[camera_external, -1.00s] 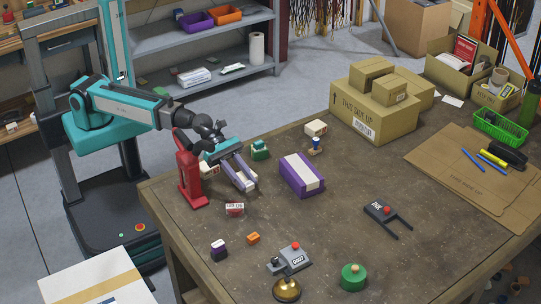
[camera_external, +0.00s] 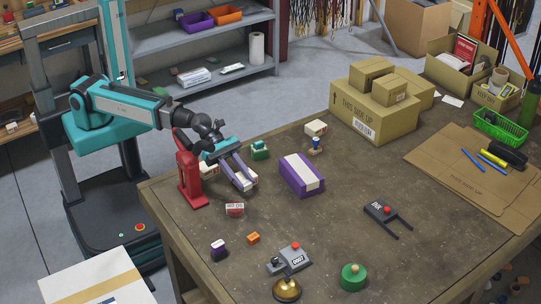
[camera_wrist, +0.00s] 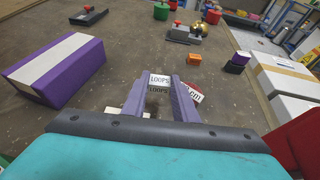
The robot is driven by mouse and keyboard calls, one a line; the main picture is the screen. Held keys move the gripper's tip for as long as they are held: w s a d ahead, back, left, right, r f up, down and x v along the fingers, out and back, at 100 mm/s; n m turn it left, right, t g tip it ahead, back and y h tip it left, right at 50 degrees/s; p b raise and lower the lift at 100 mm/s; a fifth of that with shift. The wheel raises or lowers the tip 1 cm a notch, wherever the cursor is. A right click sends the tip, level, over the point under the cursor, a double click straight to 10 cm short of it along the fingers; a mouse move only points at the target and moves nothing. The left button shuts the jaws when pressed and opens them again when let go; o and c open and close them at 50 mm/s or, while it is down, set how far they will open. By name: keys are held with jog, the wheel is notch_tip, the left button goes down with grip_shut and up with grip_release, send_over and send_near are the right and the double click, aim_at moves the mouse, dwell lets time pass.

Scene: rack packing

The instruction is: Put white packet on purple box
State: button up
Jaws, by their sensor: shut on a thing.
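The purple box (camera_external: 297,184) with a white band along its top stands on the table, right of my gripper in the outside view. In the wrist view the purple box (camera_wrist: 84,68) is at the upper left. My gripper (camera_external: 247,185) is low over the table with its two pale purple fingers shut on a white packet (camera_external: 238,176). In the wrist view the packet (camera_wrist: 159,79), marked LOOPS, shows between the fingertips (camera_wrist: 160,95). Its lower part is mostly hidden by the fingers. Whether it touches the table I cannot tell.
A red stapler-like press (camera_external: 190,175) stands close left of my gripper. A green item (camera_external: 260,151) is behind it and a small red-and-white packet (camera_external: 235,210) in front. A white box (camera_external: 315,128) and a blue stamp (camera_external: 316,145) stand behind the purple box. The table's middle is clear.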

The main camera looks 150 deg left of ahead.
jog(key=shift+s+d+f+m+h, duration=0.1)
jog(key=shift+d+f+m+h, duration=0.2)
jog(key=shift+d+h, duration=0.15)
jog(key=shift+s+d+f+m+h, duration=0.1)
jog(key=shift+s+d+m+h, duration=0.1)
jog(key=shift+d+m+h, duration=0.5)
jog(key=s+a+r, duration=0.1)
jog(key=s+a+r+p, duration=0.1)
jog(key=shift+s+r+m+h, duration=0.1)
jog(key=shift+s+m+h, duration=0.2)
jog(key=shift+h, duration=0.05)
jog(key=s+a+r+y+p, duration=0.1)
jog(key=s+a+r, duration=0.1)
jog(key=a, duration=0.4)
jog(key=s+a+r+n+p, duration=0.1)
jog(key=s+a+r, duration=0.2)
jog(key=s+a, duration=0.2)
jog(key=shift+s+a+n+y, duration=0.3)
jog(key=shift+a+y, duration=0.1)
jog(key=shift+a, duration=0.1)
jog(key=shift+w, duration=0.15)
jog(key=p, duration=0.1)
send_over(298, 166)
jog(key=shift+f, duration=0.75)
